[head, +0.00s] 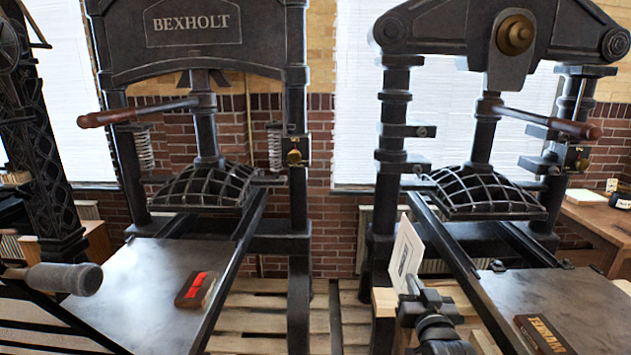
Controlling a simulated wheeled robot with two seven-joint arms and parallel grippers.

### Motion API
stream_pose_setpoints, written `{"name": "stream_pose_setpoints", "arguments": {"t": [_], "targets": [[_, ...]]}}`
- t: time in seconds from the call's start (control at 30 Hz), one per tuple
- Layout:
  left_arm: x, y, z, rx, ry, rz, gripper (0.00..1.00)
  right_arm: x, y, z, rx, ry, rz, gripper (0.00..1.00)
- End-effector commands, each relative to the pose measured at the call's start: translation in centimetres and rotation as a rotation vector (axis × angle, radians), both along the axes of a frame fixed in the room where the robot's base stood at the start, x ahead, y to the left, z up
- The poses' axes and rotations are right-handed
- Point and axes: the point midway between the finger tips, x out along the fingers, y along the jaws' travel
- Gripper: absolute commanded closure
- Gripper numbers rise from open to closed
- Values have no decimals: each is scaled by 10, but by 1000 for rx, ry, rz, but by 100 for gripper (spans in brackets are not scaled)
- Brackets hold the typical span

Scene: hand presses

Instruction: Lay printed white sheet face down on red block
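The printed white sheet (407,232) stands nearly upright between the two presses, with a dark printed picture on the face turned toward me. My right gripper (411,286) is at its lower edge and appears shut on it. The red block (196,289) lies on the grey bed of the left press, its top red with dark marks and its sides brown. The sheet is well to the right of the block and apart from it. My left gripper is not in view.
The left press (192,25) has a bare bed (125,285) around the block. The right press (515,35) carries a dark lettered block (541,334) on its bed. A crank handle (65,278) juts in at left. A wooden table (600,222) stands at far right.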

Motion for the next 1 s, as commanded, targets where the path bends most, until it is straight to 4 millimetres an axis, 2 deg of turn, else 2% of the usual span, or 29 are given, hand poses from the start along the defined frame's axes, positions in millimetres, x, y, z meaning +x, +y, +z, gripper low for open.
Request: {"name": "stream_pose_setpoints", "arguments": {"t": [0.13, 0.57, 1.0], "targets": [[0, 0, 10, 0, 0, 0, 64, 0, 0, 2, -62, 1, 0, 100], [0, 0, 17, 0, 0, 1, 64, 0, 0, 1, -127, 2, -1, 100], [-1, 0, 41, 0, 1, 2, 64, 0, 0, 2, -333, 2, -2, 100]]}}
